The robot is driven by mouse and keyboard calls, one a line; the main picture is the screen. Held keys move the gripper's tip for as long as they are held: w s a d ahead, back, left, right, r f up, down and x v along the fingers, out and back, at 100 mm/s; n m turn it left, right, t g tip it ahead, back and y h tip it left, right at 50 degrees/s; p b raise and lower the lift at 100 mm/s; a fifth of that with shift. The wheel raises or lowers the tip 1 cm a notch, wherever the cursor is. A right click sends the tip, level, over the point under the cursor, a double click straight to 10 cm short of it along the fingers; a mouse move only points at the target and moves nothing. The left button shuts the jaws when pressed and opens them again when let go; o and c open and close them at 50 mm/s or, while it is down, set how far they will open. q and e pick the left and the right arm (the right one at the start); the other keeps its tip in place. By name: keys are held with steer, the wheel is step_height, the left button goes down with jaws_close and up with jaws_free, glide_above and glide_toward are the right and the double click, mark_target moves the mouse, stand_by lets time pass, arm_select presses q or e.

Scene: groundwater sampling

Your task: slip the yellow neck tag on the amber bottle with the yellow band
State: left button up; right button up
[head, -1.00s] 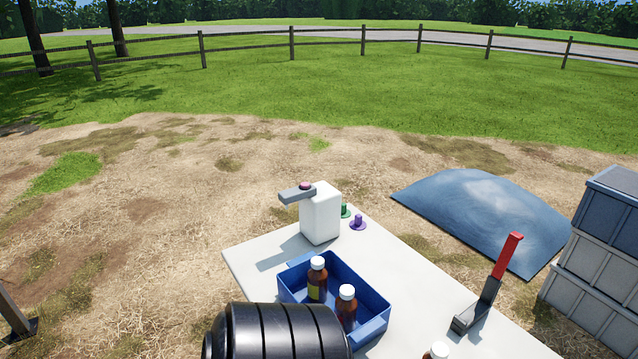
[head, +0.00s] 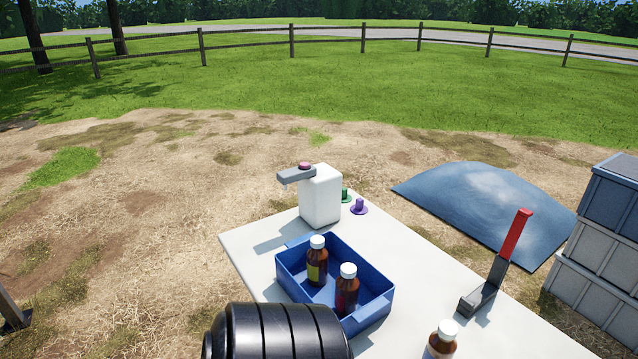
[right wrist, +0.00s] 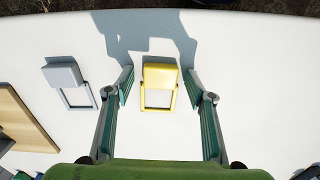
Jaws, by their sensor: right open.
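The yellow neck tag (right wrist: 158,88) lies flat on the white table in the right wrist view, its open frame toward me. My right gripper (right wrist: 159,79) is open, with one finger on each side of the tag and a gap on both sides. The amber bottle with the yellow band (head: 317,263) stands upright, white-capped, in the blue tray (head: 376,307) in the head view. My left gripper is not in view.
A second amber bottle (head: 347,290) shares the tray; a third (head: 441,342) stands nearer. A grey tag (right wrist: 66,82) lies left of the yellow one, beside a wooden board (right wrist: 22,125). A white dispenser (head: 320,198) and red-handled tool (head: 513,240) stand on the table.

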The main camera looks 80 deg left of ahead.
steer(key=c, duration=0.9)
steer(key=shift+r+p, duration=0.95)
steer(key=shift+r, duration=2.1)
